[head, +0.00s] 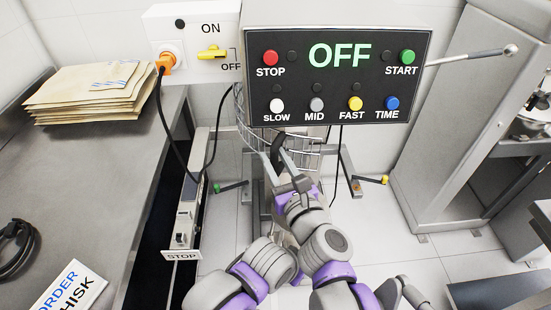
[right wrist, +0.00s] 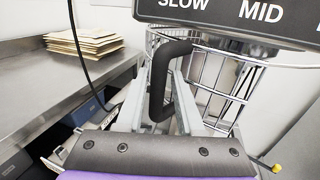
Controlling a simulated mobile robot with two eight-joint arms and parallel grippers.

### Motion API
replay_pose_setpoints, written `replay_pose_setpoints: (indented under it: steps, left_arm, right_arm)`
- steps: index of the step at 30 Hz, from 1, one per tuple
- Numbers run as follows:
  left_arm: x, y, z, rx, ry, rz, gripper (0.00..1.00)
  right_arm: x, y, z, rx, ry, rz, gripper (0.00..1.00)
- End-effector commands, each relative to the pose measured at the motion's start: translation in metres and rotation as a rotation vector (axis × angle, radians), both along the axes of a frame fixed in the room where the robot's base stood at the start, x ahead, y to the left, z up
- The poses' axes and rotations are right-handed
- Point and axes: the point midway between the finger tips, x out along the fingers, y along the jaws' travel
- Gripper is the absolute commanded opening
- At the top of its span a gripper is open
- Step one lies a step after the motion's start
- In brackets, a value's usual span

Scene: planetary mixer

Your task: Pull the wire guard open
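The wire guard (head: 312,150) is a curved cage of metal wires below the black control panel, partly hidden by the panel and my right arm. It shows larger in the right wrist view (right wrist: 228,78). Its black handle (right wrist: 158,82) stands upright in the middle of that view; it also shows in the head view (head: 279,149). My right gripper (head: 276,163) is at the handle, with its grey fingers apart on either side of it. I see no clear grip on the handle. My left gripper is not in view.
The control panel (head: 338,100) reads OFF and overhangs the guard. A steel table (head: 105,175) with envelopes (head: 90,95) stands left. A switch box (head: 195,45) with an orange plug and black cable is behind. A steel cabinet (head: 455,120) stands right.

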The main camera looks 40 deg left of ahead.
Motion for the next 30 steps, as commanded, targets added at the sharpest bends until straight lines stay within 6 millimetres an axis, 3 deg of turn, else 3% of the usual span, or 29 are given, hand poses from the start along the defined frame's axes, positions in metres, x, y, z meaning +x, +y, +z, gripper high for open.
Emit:
replay_pose_setpoints:
  steps: [8, 21, 30]
  left_arm:
    - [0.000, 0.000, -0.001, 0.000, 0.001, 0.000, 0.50]
    - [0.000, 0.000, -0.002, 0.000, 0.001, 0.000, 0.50]
    - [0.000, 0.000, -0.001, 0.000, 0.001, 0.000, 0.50]
  right_arm:
    - [-0.007, -0.015, 0.000, 0.000, 0.000, -0.001, 0.37]
    - [-0.043, -0.083, 0.000, 0.000, 0.000, -0.002, 0.37]
    - [-0.050, -0.096, 0.000, 0.000, -0.001, 0.000, 0.37]
